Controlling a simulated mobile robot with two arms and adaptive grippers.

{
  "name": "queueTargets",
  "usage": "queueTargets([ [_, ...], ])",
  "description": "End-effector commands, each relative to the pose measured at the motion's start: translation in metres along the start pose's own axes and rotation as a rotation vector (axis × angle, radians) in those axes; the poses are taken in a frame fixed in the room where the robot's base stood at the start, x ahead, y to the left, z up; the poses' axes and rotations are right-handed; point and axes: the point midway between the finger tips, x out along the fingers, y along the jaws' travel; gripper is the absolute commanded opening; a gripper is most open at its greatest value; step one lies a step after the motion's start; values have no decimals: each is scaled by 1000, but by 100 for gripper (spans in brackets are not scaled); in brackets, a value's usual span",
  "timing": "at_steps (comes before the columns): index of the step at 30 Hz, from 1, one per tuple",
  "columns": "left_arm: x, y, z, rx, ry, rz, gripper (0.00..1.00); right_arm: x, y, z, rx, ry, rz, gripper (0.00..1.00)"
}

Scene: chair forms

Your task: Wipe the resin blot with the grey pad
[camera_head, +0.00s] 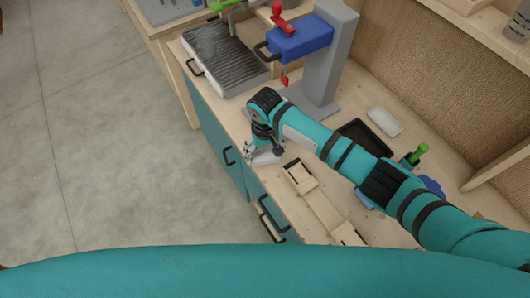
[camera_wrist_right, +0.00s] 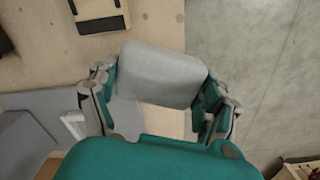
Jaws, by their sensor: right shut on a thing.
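My right gripper (camera_head: 258,148) is over the front part of the wooden worktop, near its edge. In the right wrist view my right gripper (camera_wrist_right: 158,95) is shut on the grey pad (camera_wrist_right: 160,72), with a finger at each end of it. In the head view the pad (camera_head: 266,158) shows only in part below the gripper. Whether the pad touches the worktop, I cannot tell. I cannot make out the resin blot for certain in either view; the pad and arm cover part of the worktop. My left gripper is not in view.
A grey stand with a blue head (camera_head: 300,38) and a ribbed plate (camera_head: 225,58) are beyond the gripper. A wooden fixture (camera_head: 322,208) lies nearer. A black tray (camera_head: 365,136) and a pale block (camera_head: 384,121) are to the right. Teal drawers (camera_head: 215,135) with black handles are below the edge.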

Motion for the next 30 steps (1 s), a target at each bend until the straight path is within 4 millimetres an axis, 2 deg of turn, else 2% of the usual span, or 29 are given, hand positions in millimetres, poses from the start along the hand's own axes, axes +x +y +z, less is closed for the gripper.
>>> queueTargets([
  [11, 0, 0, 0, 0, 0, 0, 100, -4, 0, 0, 0, 0, 1, 54],
  [21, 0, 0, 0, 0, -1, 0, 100, -30, 0, 0, -1, 1, 0, 54],
  [30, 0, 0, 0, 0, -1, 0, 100, -32, 0, 0, 0, 0, 1, 54],
])
